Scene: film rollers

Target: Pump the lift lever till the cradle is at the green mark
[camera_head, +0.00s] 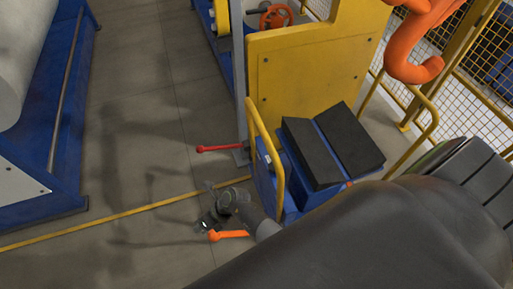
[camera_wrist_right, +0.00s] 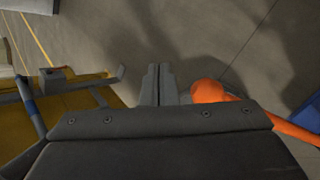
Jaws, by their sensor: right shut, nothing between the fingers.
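The cradle, a black V-shaped top (camera_head: 350,140), sits on a blue lift cart (camera_head: 264,178) with a yellow handle. An orange lever (camera_head: 230,235) with a round knob sticks out low near the cart, its inner end hidden behind my right arm. My right gripper (camera_head: 207,222) is shut and empty, just above the lever's knob in the head view. In the right wrist view the closed fingers (camera_wrist_right: 158,84) are beside the orange knob (camera_wrist_right: 208,91); I cannot tell whether they touch. I cannot make out the green mark. My left gripper is out of view.
A red lever (camera_head: 218,149) sticks out by a grey post behind the cart. A yellow machine panel (camera_head: 300,80) stands behind it, and an orange hook (camera_head: 414,60) hangs at upper right. A blue frame (camera_head: 60,150) with a white roll is at left; floor between is clear.

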